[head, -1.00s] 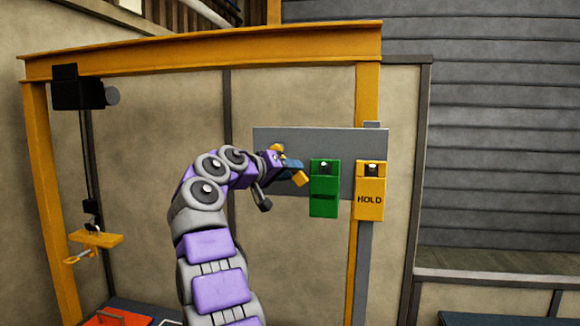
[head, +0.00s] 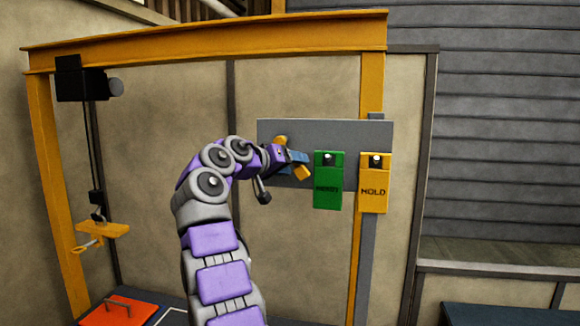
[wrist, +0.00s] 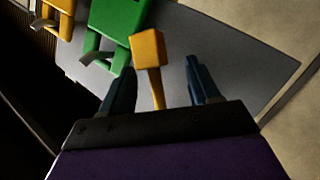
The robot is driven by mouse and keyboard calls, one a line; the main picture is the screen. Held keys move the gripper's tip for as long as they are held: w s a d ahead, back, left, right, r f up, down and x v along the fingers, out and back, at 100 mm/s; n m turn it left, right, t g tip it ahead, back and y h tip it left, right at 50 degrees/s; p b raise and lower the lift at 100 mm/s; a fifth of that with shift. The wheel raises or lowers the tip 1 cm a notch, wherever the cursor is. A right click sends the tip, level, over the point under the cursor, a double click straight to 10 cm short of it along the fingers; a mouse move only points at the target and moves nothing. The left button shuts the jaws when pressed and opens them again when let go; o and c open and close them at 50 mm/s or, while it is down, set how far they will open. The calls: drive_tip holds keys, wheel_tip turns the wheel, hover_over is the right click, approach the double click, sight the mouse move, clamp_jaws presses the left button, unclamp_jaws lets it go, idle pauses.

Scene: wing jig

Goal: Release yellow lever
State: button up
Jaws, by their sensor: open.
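The yellow lever (wrist: 147,50) shows in the wrist view as a blocky knob on a thin stem. The stem runs down between the two blue fingers of my gripper (wrist: 161,66), with visible gaps on both sides. The fingers are open. In the head view the lever's knob (head: 303,173) shows beside my gripper (head: 293,164), in front of the grey panel. Another yellow piece (head: 281,140) shows above the gripper; the part between is hidden by my gripper.
A green box (head: 328,180) with a dark, blurred label and a yellow HOLD box (head: 373,184) are to the right on the grey panel (head: 300,128). A yellow frame (head: 200,45) surrounds the area. A hanging yellow clamp (head: 102,231) and a red-orange plate (head: 118,311) are at left.

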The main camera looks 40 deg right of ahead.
drive_tip(key=shift+s, duration=0.1)
drive_tip(key=v, duration=1.7)
drive_tip(key=shift+w+a, duration=0.3)
